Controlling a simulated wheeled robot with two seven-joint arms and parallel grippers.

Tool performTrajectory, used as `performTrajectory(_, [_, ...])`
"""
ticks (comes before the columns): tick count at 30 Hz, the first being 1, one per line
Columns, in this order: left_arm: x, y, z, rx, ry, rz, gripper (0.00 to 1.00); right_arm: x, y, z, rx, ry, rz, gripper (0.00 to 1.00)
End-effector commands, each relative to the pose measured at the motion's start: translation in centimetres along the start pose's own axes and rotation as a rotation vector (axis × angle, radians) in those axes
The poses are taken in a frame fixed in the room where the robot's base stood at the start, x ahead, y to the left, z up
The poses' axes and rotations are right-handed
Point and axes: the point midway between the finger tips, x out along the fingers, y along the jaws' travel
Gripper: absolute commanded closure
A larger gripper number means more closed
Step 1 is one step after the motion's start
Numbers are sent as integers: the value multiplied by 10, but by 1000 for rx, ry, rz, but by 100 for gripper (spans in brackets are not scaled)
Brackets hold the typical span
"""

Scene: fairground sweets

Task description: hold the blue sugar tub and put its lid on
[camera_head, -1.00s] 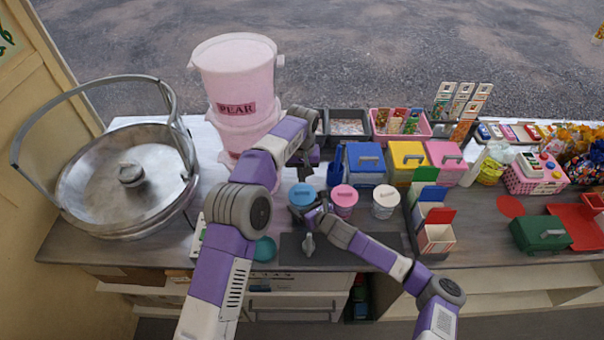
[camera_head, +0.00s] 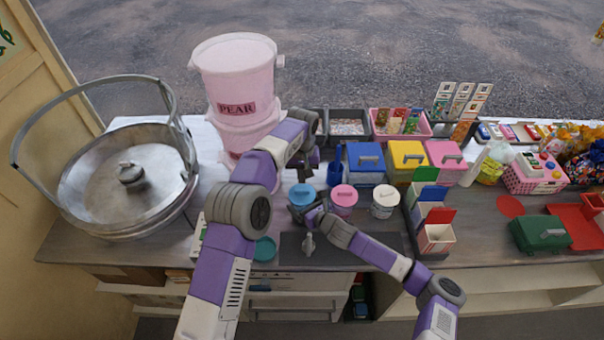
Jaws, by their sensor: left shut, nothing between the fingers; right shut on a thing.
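The blue sugar tub (camera_head: 301,194) stands on the counter, left of the pink-topped and white-topped tubs. A round blue top, which looks like its lid, covers its mouth; I cannot tell whether it is pressed fully down. My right gripper (camera_head: 304,213) is shut on the near side of the blue tub, low down. My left gripper (camera_head: 305,173) is shut and empty, just behind and above the tub, apart from its top as far as I can see. The lower front of the tub is partly hidden by my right gripper.
A pink-topped tub (camera_head: 343,198) and a white-topped tub (camera_head: 384,200) stand close on the right. A teal round dish or disc (camera_head: 264,249) lies at front left, beside a dark mat (camera_head: 375,247). The blue box (camera_head: 366,164) stands behind; the large metal pan (camera_head: 125,180) is far left.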

Motion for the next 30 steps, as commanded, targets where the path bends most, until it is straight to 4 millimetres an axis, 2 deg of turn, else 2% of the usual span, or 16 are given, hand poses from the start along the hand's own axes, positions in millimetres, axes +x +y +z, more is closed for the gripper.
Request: performTrajectory(30, [37,0,0,-1,0,0,100,0,0,3,-1,-6,2,36])
